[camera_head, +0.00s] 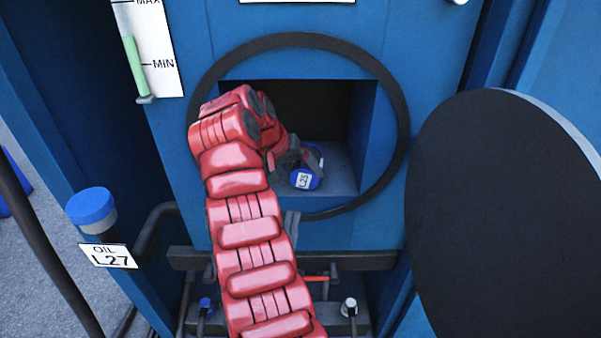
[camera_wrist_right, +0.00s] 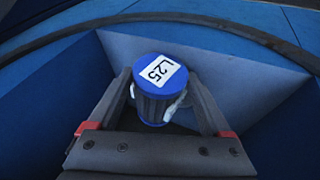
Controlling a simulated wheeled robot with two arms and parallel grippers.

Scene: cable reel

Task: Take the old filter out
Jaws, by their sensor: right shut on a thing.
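The filter is a dark ribbed cylinder with a blue cap (camera_head: 306,180) and a white label. It sits in the square recess (camera_head: 345,165) of the blue cabinet. In the right wrist view the filter (camera_wrist_right: 157,88) shows its label, L25, between my fingers. My right gripper (camera_head: 291,160) reaches into the recess and is shut on the filter; it also shows in the right wrist view (camera_wrist_right: 160,108). I cannot make out my left gripper in the head view.
A black ring (camera_head: 400,130) surrounds the recess. A large dark round cover (camera_head: 500,220) stands at the right. A blue-capped oil filler (camera_head: 92,208), labelled OIL L27 (camera_head: 108,256), is at the left. A level gauge (camera_head: 135,65) is above it. A dark bar (camera_head: 365,260) runs below the recess.

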